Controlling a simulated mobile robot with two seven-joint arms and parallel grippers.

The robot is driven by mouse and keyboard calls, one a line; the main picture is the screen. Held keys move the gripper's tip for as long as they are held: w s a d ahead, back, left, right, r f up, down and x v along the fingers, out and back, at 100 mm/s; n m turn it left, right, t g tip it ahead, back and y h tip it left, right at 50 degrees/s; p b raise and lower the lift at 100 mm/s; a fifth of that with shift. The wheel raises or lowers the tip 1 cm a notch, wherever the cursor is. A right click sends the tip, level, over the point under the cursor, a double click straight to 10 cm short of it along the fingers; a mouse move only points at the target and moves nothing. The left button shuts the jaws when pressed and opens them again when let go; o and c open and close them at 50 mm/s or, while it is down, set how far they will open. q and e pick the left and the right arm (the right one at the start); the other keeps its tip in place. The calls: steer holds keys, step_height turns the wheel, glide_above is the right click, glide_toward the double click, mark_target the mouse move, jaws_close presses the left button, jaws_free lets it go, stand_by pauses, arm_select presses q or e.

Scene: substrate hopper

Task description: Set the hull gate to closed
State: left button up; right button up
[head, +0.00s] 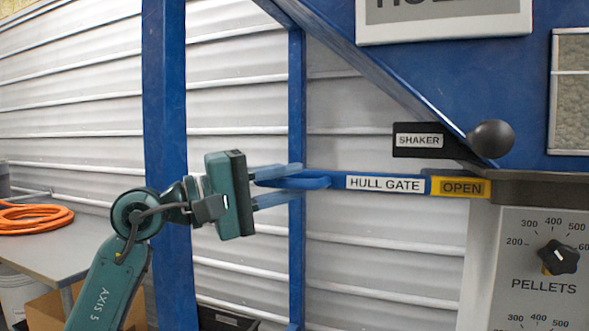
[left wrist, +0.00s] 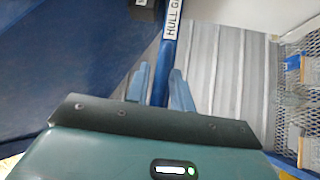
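In the left wrist view the blue bar (left wrist: 167,45) runs between the two fingers (left wrist: 160,72). My right gripper is not in view.
A black shaker lever with a round knob (head: 491,137) sits just above the bar. A blue post (head: 165,120) stands behind my left arm. A pellets dial (head: 557,257) is at lower right. An orange hose (head: 35,217) lies on a table at left.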

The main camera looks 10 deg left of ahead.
arm_select(q)
steer(key=shift+x, duration=0.8)
steer(key=shift+c, duration=0.2)
jaws_close()
